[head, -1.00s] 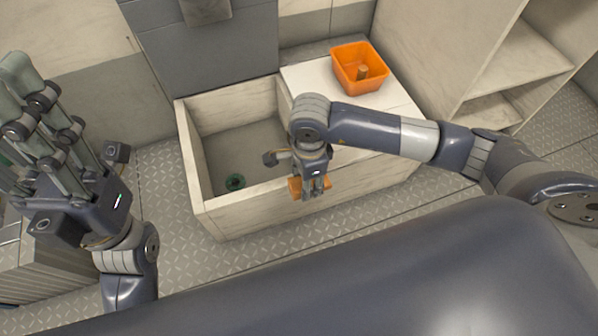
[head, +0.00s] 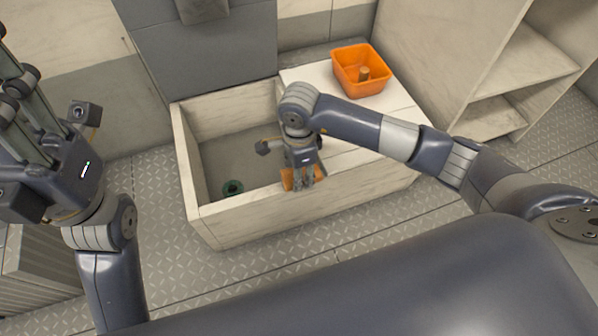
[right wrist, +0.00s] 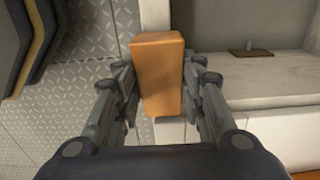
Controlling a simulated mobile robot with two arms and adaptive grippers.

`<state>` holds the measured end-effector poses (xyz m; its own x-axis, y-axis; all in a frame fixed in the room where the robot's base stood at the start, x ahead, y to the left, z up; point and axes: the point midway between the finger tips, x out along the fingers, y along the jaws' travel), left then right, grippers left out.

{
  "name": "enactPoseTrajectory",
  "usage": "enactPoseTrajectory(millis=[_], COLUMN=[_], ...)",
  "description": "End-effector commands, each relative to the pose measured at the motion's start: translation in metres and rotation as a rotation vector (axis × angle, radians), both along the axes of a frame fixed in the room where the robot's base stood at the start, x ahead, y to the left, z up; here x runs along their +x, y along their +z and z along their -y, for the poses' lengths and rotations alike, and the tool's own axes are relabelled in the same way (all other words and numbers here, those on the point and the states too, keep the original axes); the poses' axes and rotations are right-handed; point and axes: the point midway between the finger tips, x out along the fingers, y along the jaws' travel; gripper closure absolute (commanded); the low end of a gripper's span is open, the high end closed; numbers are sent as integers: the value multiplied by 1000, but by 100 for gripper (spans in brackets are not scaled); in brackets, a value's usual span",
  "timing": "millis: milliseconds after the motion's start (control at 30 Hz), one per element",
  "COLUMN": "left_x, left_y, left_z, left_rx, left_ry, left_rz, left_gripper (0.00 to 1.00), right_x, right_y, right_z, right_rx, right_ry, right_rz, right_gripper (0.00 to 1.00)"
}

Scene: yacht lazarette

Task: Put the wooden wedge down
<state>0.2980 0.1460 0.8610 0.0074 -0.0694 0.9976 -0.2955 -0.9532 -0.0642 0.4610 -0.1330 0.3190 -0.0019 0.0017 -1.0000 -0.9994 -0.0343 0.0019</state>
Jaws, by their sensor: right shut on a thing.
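My right gripper (head: 303,178) is shut on the wooden wedge (head: 287,180), an orange-brown block. In the right wrist view the wedge (right wrist: 158,75) stands lengthwise between the two fingers. In the head view the gripper points down and the wedge overlaps the front wall of the pale open bin (head: 245,215). I cannot tell how high it is above that wall's edge. My left gripper (head: 22,105) is raised at the left edge of the head view. Its fingertips are cut off there, so its opening is unclear.
A green ring-like thing (head: 233,187) lies on the bin's floor. An orange tray (head: 347,84) with a small wooden peg (head: 364,74) stands on the white top (head: 398,100) right of the bin. Pale shelves (head: 525,60) stand at the right. Diamond-plate floor (head: 165,235) is clear around the bin's front.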

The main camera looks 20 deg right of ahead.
Motion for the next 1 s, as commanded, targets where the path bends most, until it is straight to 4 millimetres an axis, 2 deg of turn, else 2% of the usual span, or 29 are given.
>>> enactPoseTrajectory(millis=[133,167,233,667,733,800,1000], left_x=[0,0,0,-1,-2,1,3], left_y=[-1,1,1,5,8,-1,-9], left_z=[0,0,0,0,0,-1,-3], left_rx=[1,2,2,0,-3,-5,-8], left_ry=[1,0,1,-1,-1,-1,-4], left_rz=[6,8,7,9,13,-29,-93], left_gripper=[58,58,58,58,58,58,58], right_x=[0,0,0,0,1,1,1], right_y=[-4,-3,-3,2,10,21,62], right_z=[0,0,0,0,0,0,0], right_rx=[0,0,0,0,-1,-1,-1], right_ry=[0,0,0,0,1,1,2], right_rz=[1,1,0,0,2,5,3], right_gripper=[89,58,43,43,43,43,43])
